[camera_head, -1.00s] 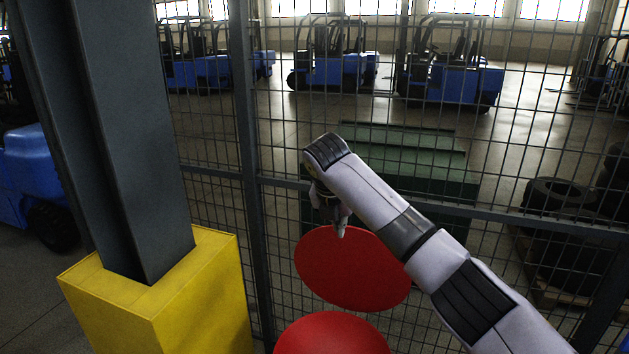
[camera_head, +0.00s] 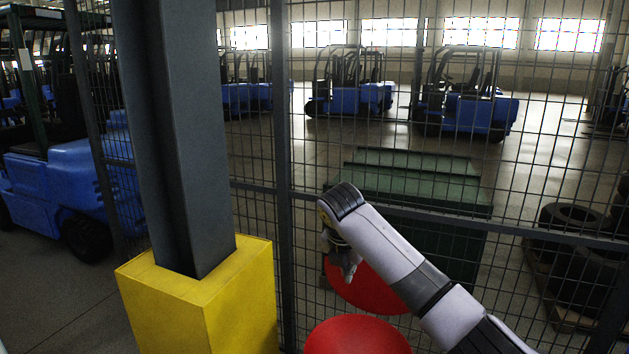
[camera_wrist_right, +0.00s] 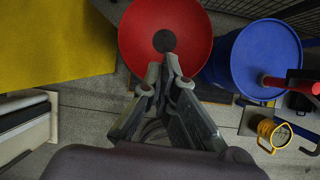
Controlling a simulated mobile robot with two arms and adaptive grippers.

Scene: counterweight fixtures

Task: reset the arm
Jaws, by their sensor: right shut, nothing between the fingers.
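My right arm enters the head view from the lower right, and its right gripper (camera_head: 347,274) points down in front of a red round thing (camera_head: 375,290). In the right wrist view my right gripper (camera_wrist_right: 166,68) has its fingertips together with nothing held. The fingertips overlap the lower part of a red round top with a dark centre (camera_wrist_right: 202,28) in that picture; I cannot tell whether they touch it. My left gripper and left arm are not in view.
A wire mesh fence (camera_head: 283,180) stands close ahead. A dark column in a yellow base (camera_head: 245,300) is at left. A second red round thing (camera_head: 357,338) is at the bottom. The wrist view shows a blue drum (camera_wrist_right: 258,58) and a yellow-handled thing (camera_wrist_right: 275,132).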

